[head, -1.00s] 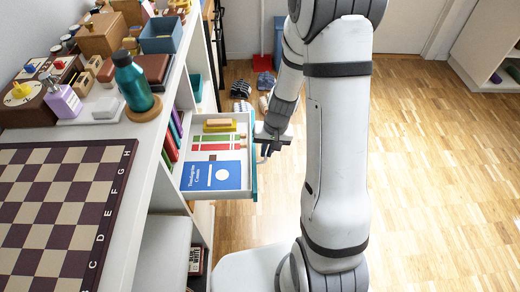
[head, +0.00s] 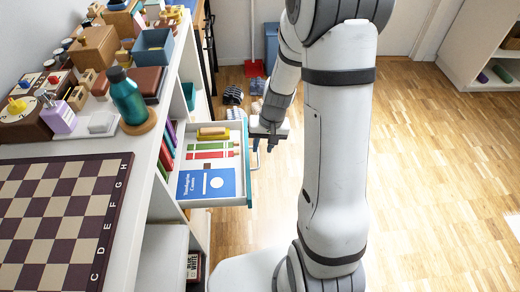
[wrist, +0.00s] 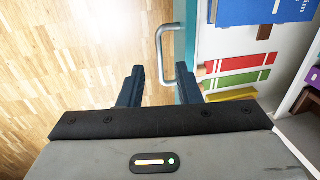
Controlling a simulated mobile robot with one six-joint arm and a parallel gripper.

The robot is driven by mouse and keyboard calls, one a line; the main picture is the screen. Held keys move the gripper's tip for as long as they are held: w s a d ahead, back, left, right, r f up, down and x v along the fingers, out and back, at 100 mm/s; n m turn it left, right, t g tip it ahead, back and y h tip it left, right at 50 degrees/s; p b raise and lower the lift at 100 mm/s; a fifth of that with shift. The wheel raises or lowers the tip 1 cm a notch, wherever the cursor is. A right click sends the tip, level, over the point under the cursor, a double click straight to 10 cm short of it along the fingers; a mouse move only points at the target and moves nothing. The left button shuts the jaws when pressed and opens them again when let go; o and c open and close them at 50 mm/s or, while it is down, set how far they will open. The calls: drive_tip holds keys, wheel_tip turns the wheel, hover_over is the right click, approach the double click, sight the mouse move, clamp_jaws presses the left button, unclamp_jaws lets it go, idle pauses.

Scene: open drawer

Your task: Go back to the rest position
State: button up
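The drawer (head: 240,187) stands open from the white cabinet, with a teal front and a grey bar handle (head: 256,160). In the wrist view the handle (wrist: 160,45) shows ahead of my gripper (wrist: 161,85). Its two dark fingers are apart with nothing held between them. In the head view my gripper (head: 269,147) is just right of the drawer front, near the handle. I cannot tell the exact gap between fingers and handle.
The drawer holds a blue book (head: 206,184), red and green items, and a yellow-brown block (head: 213,132). A chessboard (head: 60,215), teal bottle (head: 127,95) and boxes crowd the cabinet top at left. The wooden floor (head: 430,170) at right is clear.

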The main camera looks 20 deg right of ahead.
drive_tip(key=shift+d+r, duration=0.25)
drive_tip(key=shift+r, duration=0.9)
drive_tip(key=shift+r, duration=0.1)
drive_tip(key=s+r+p, duration=0.5)
drive_tip(key=r+p, duration=0.3)
drive_tip(key=r, duration=0.6)
drive_tip(key=s+r+n+t+h+p, duration=0.1)
drive_tip(key=s+r+p, duration=0.4)
drive_tip(key=r, duration=0.8)
drive_tip(key=s+a+r+n+t+h+p, duration=0.1)
drive_tip(key=s+r+p, duration=0.5)
drive_tip(key=r+p, duration=0.5)
drive_tip(key=v, duration=0.3)
drive_tip(key=shift+w+r, duration=0.3)
drive_tip(key=shift+r, duration=0.05)
drive_tip(key=shift+a, duration=0.15)
